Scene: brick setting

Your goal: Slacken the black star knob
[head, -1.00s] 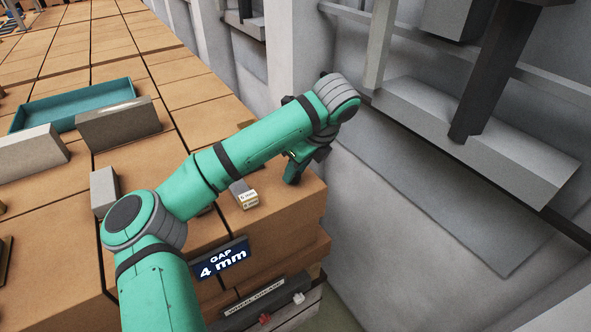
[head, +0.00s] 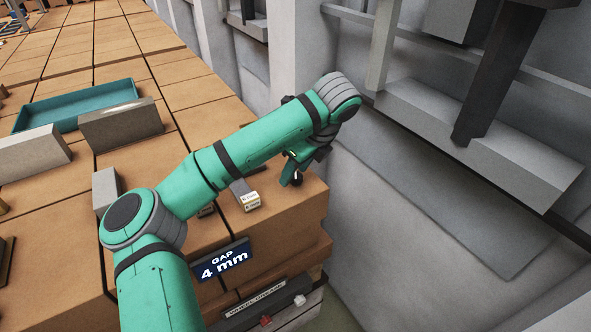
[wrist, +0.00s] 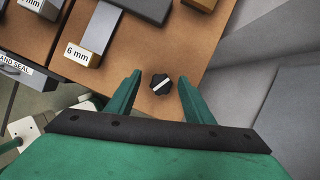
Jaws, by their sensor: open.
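The black star knob (wrist: 161,84) shows in the wrist view, a small dark lobed knob with a white bar across its top, close to the edge of the brown surface. My gripper (wrist: 158,86) is open, with its two green fingers on either side of the knob in that picture. I cannot tell how far the fingertips are above it. In the head view my gripper (head: 291,176) hangs over the right end of the brown top. The knob is hard to make out there.
A block labelled 6 mm (wrist: 84,55) and a grey bar (wrist: 133,10) lie near the knob. A GAP 4 mm sign (head: 222,260) is on the front face. A teal tray (head: 75,104) and grey blocks (head: 120,123) stand at left. A grey wall (head: 420,230) is close on the right.

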